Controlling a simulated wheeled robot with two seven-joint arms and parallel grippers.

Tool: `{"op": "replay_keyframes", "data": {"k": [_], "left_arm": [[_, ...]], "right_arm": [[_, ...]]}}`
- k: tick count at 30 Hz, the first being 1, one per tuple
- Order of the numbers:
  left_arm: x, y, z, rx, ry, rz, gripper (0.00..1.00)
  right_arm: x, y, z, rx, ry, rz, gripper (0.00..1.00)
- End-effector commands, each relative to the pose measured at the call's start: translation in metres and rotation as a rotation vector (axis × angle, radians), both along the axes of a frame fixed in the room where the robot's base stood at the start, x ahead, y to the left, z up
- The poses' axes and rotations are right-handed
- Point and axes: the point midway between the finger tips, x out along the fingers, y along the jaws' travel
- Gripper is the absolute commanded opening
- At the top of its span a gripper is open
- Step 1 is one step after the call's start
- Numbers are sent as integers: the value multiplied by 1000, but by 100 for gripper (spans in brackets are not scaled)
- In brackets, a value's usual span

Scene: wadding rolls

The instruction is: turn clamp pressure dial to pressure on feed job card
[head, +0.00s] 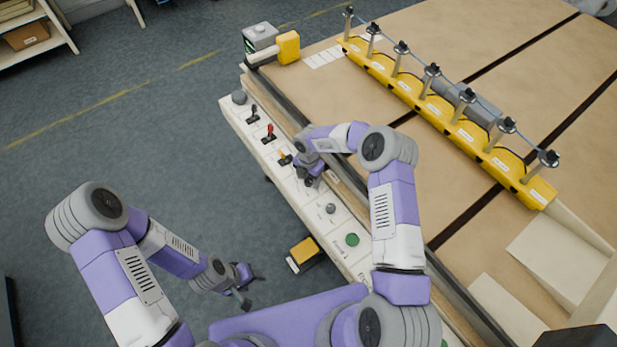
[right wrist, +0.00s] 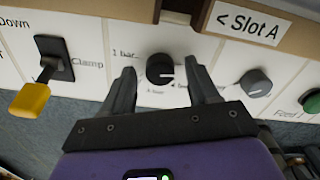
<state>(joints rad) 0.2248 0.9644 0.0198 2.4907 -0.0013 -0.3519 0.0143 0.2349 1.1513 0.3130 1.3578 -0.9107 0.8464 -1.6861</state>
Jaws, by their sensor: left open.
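The clamp pressure dial (right wrist: 160,69) is a round black knob on the white panel, with a pale pointer line towards the right in the right wrist view. Small print around it includes "1 bar"; the other marks are too small to read surely. My right gripper (right wrist: 164,72) is open, one finger on each side of the dial, with gaps showing. In the head view, my right gripper (head: 311,181) is over the panel and mostly hides the dial. My left gripper (head: 244,288) is open and empty, low over the floor. I cannot make out a feed job card.
A yellow clamp lever (right wrist: 32,98) is left of the dial; a grey knob (right wrist: 255,83) and green button (right wrist: 312,103) are right. A "Slot A" sign (right wrist: 250,22) hangs just above. The table (head: 420,150) carries a yellow clamp bar (head: 450,122).

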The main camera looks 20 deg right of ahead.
Motion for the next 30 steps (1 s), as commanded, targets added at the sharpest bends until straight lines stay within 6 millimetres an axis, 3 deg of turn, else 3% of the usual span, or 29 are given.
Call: {"op": "replay_keyframes", "data": {"k": [1, 11, 20, 30], "left_arm": [[0, 0, 0, 0, 0, 0, 59], [0, 0, 0, 0, 0, 0, 59], [0, 0, -5, 0, 0, 0, 59], [0, 0, -27, 0, 0, 0, 59]], "right_arm": [[0, 0, 0, 0, 0, 0, 52], [0, 0, 0, 1, 1, 0, 4], [0, 0, -1, 1, 1, -43, 4], [0, 1, -2, 0, -1, -270, 4]]}}
